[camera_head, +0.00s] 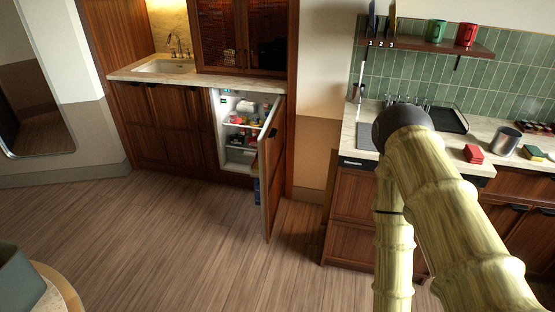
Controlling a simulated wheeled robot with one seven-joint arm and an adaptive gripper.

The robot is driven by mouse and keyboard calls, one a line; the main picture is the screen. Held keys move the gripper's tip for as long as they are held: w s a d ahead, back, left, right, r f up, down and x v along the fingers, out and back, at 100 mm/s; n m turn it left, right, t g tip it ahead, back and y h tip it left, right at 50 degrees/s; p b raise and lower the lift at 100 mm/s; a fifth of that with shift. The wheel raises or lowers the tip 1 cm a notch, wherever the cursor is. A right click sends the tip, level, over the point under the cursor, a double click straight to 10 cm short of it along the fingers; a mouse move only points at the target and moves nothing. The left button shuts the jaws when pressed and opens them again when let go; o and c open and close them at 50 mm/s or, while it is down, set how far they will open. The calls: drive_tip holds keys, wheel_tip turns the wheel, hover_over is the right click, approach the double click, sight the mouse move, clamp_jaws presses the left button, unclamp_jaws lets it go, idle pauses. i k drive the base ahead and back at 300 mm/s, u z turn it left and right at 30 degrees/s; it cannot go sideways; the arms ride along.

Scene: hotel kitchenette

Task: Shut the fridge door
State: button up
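The fridge (224,141) is a small white built-in unit in the brown wooden cabinet run at the back. Its wood-fronted door (273,168) stands wide open, hinged on the right and swung out toward me over the floor. Food and bottles show on the inside shelves (240,126), and a few items show low down behind the door's edge. My bamboo-textured arm (462,236) with a dark joint is at the right, well apart from the door. My gripper is not visible.
Wooden floor (150,235) is clear in front of the fridge. A counter (351,131) with drawers stands right of the door, a gap between them. A round table (62,290) with a grey-green container (18,280) is at lower left.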

sight(271, 153)
drive_tip(key=i, duration=0.65)
drive_tip(key=z, duration=0.95)
drive_tip(key=i, duration=0.35)
drive_tip(key=u, duration=1.6)
